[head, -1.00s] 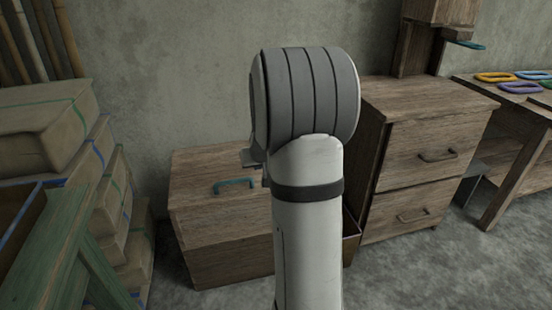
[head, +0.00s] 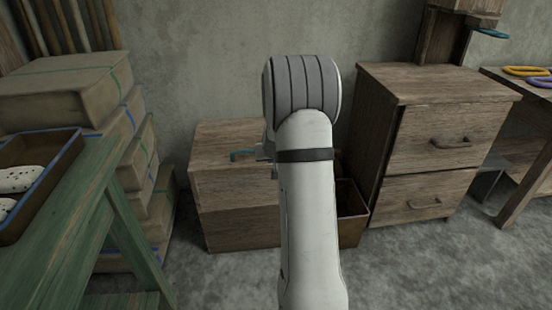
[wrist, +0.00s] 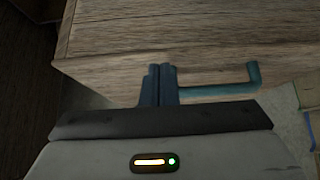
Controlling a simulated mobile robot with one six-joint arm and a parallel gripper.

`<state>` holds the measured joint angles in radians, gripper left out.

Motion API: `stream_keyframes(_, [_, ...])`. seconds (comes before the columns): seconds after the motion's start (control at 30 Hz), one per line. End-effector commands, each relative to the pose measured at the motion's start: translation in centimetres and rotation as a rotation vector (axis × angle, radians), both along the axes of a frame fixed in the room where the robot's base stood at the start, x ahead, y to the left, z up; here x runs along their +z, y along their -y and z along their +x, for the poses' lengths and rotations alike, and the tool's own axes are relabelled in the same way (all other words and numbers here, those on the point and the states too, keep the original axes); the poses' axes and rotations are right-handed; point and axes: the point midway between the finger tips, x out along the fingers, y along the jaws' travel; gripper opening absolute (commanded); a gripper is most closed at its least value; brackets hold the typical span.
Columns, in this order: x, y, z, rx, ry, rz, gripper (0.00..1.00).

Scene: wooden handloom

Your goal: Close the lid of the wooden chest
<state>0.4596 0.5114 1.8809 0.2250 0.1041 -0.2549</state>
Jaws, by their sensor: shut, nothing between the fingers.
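The wooden chest (head: 228,228) stands on the floor against the wall in the head view. Its lid (head: 225,138) lies down over the body, with a seam along the front; I see no clear gap there. A teal handle (head: 242,154) sits on the lid, and it also shows in the wrist view (wrist: 225,90). My gripper (wrist: 159,82) is shut and empty, its fingertips at the left end of the handle. I cannot tell whether they touch the handle or lid. In the head view my arm hides the chest's right part and most of the gripper.
A wooden drawer cabinet (head: 435,155) stands right of the chest, with an open bin (head: 350,222) between them. Stacked wrapped bales (head: 130,150) and a green trestle (head: 75,220) with a tray (head: 60,190) are at left. The floor in front of the chest is clear.

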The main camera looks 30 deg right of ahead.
Motion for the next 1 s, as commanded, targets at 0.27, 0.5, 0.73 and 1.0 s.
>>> stream_keyframes(0.27, [0.8, 0.6, -0.3, -0.011, 0.000, 0.000, 0.00])
stream_keyframes(0.5, [4.0, 0.4, -0.3, -0.006, 0.001, -0.001, 0.00])
stream_keyframes(0.73, [2.4, -1.0, -3.3, -0.007, -0.001, 0.001, 0.00])
stream_keyframes(1.0, [0.9, -2.9, -7.1, -0.006, 0.001, 0.000, 0.00])
